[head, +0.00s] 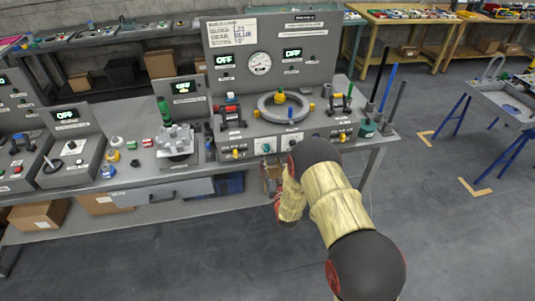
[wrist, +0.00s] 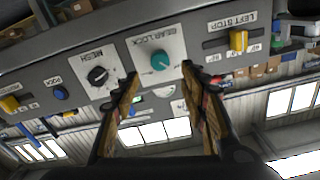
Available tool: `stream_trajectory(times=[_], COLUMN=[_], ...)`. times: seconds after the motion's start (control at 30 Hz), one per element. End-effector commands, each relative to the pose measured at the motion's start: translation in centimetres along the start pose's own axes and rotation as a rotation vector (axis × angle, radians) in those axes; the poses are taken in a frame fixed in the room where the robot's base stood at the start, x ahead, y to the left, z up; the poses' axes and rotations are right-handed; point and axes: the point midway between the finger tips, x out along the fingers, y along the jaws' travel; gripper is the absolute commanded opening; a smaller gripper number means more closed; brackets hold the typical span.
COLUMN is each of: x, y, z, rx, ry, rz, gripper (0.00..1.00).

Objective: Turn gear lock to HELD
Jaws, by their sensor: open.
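The gear lock is a round teal knob (wrist: 160,62) on a white plate labelled GEAR LOCK. The plate is on the grey front panel (wrist: 207,57). The knob also shows in the head view (head: 266,147), low on the front of the middle station. The position marks around it are too small to read. My gripper (wrist: 161,75) is open, with one finger on each side of the knob's line in the wrist view. The fingers look short of the panel, and no contact shows. In the head view my gripper (head: 271,178) is below the panel, partly hidden by my arm.
A black MESH knob (wrist: 97,76) sits beside the gear lock. A yellow LEFT STOP slider (wrist: 238,40) is on the other side. A blue button (wrist: 60,93) is further along. A ring fixture (head: 286,106) stands above the panel. The floor in front is clear.

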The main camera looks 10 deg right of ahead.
Motion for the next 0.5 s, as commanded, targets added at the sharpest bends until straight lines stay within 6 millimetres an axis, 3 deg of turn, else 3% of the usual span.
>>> stream_trajectory(times=[0.3,0.5], x=[4.9,6.4], y=[0.0,0.0], z=[0.1,0.1], rx=[-0.001,-0.001], ry=[0.000,-0.001], rz=[0.000,0.000], gripper=[0.43,0.43])
